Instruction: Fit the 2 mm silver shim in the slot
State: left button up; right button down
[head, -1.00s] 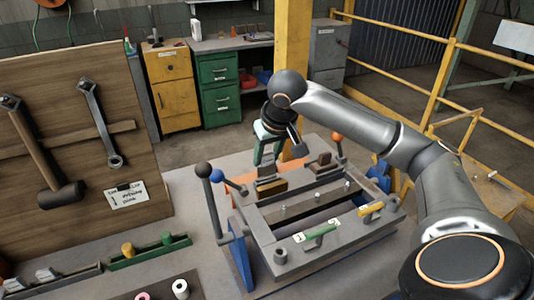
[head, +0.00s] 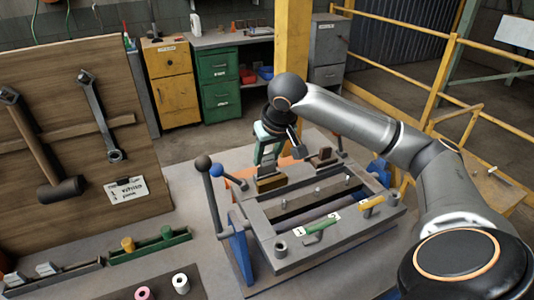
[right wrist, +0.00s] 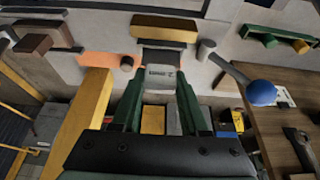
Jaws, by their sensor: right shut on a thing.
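My right gripper (head: 266,160) is shut on a grey labelled piece, which I take for the silver shim (right wrist: 160,75); its small label is hard to read. In the right wrist view the piece lies between the two green fingers. Below and in front of it is a brass-coloured block (head: 271,183), also at the top of the wrist view (right wrist: 164,28). The block sits at the far left corner of a grey frame (head: 262,222) with long dark gaps. I cannot tell which gap is the slot, or whether the shim touches anything. My left gripper is out of view.
Levers with a black ball (head: 203,162) and a blue ball (head: 216,170) stand left of the frame. A green bar (head: 320,229) and a yellow piece (head: 372,203) lie on its front. A tool board (head: 75,120) stands left.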

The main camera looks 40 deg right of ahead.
jog(key=shift+f, duration=0.65)
dwell(0.3)
jog(key=shift+c, duration=1.7)
grip_release()
jog(key=v, duration=1.2)
jog(key=shift+r, duration=0.3)
